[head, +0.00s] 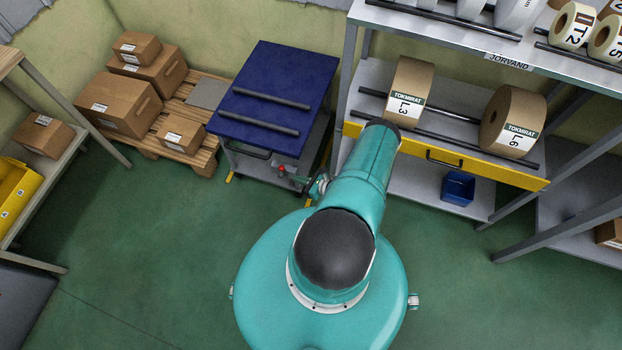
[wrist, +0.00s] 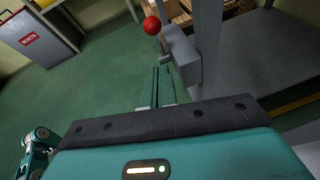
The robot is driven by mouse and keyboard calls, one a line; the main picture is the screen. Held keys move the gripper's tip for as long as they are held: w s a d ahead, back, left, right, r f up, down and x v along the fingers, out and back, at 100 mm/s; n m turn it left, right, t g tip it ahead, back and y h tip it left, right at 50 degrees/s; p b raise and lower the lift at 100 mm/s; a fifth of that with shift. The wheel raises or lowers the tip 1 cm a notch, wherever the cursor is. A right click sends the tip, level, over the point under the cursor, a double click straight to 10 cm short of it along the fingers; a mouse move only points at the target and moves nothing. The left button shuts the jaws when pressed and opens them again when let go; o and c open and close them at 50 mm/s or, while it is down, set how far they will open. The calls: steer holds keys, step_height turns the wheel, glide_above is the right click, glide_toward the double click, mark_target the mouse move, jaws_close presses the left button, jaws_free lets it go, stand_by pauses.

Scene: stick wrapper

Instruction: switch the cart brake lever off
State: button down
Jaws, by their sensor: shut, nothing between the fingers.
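The cart (head: 262,135) has a dark blue top and stands left of the shelf rack in the head view. Its brake lever (head: 281,168) shows as a small red knob at the cart's near side. In the wrist view the lever's red ball (wrist: 152,25) sits at the end of a thin stem, beside a grey housing (wrist: 182,55) on the cart. My gripper (wrist: 160,70) is shut and empty, its fingertips just below the stem and housing in the picture. Whether the fingers touch the lever cannot be told.
A shelf rack (head: 495,68) with large label rolls stands right of the cart. A pallet with cardboard boxes (head: 120,103) is on its left. The green floor (head: 150,235) in front is clear.

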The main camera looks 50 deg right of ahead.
mark_target(281, 168)
steer(key=shift+w+a+r, duration=0.1)
steer(key=shift+w+r, duration=0.2)
steer(key=shift+w, duration=0.35)
steer(key=shift+w+a+r, duration=0.1)
steer(key=shift+w+r, duration=0.15)
steer(key=shift+w, duration=0.4)
steer(key=shift+w+r, duration=0.3)
steer(key=shift+w, duration=0.35)
steer(key=shift+g, duration=0.7)
steer(key=w, duration=0.1)
steer(key=w+a+r, duration=0.1)
steer(key=w, duration=0.1)
steer(key=shift+w+a+r, duration=0.2)
steer(key=shift+w+r, duration=0.05)
steer(key=shift+r, duration=0.15)
steer(key=shift+s, duration=0.1)
